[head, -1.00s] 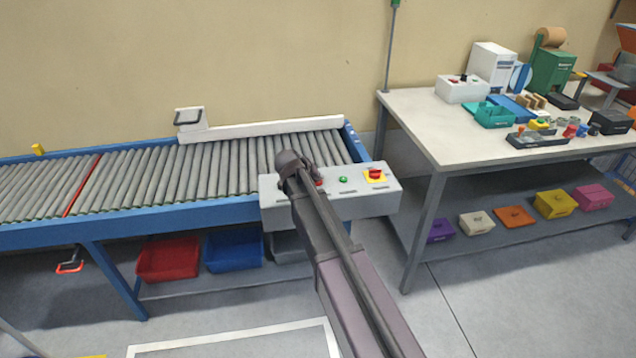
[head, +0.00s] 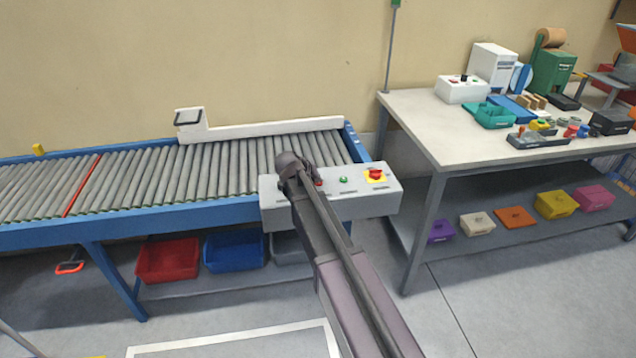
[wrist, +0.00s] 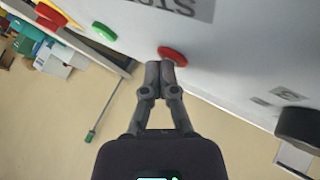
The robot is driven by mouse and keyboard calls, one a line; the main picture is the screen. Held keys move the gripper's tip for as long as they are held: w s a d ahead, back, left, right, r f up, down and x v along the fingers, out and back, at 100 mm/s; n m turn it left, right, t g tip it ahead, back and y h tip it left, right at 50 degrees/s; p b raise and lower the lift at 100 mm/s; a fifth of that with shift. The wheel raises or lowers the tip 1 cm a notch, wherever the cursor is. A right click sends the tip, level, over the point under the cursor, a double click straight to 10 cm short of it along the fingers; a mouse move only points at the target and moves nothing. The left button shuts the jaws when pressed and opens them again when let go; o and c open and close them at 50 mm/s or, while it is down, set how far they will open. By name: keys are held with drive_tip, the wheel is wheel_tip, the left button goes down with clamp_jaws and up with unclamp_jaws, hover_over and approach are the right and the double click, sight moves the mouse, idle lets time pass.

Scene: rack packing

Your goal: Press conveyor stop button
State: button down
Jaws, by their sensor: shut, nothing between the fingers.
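The grey control box (head: 362,205) sits at the right front corner of the roller conveyor (head: 225,165). A flat red button (head: 319,182) on its top shows beside my arm in the head view. In the wrist view the same red button (wrist: 173,56) lies just beyond the fingertips of my gripper (wrist: 167,66). The fingers are together and empty. The tips overlap the button's near edge in the picture; I cannot tell whether they touch it. My arm hides the fingertips in the head view.
A green button (head: 343,180) and a red emergency mushroom on a yellow plate (head: 375,175) are on the same box. A black knob (wrist: 298,126) is on the other side of the red button. A cluttered workbench (head: 420,122) stands to the right.

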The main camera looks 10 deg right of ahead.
drive_tip(key=shift+r, duration=0.2)
drive_tip(key=shift+r+p, duration=0.6)
drive_tip(key=shift+p, duration=0.25)
drive_tip(key=shift+r+p, duration=2.5)
drive_tip(key=s+f+g+y+p, duration=0.1)
drive_tip(key=s+f+g+y, duration=0.1)
drive_tip(key=s, duration=1.2)
drive_tip(key=s+f+g+y, duration=0.1)
drive_tip(key=s+g+y, duration=0.3)
drive_tip(key=s, duration=1)
drive_tip(key=shift+s+f+n+y+p, duration=0.3)
drive_tip(key=shift+s+f+y+p, duration=0.05)
drive_tip(key=shift+f+y+p, duration=0.05)
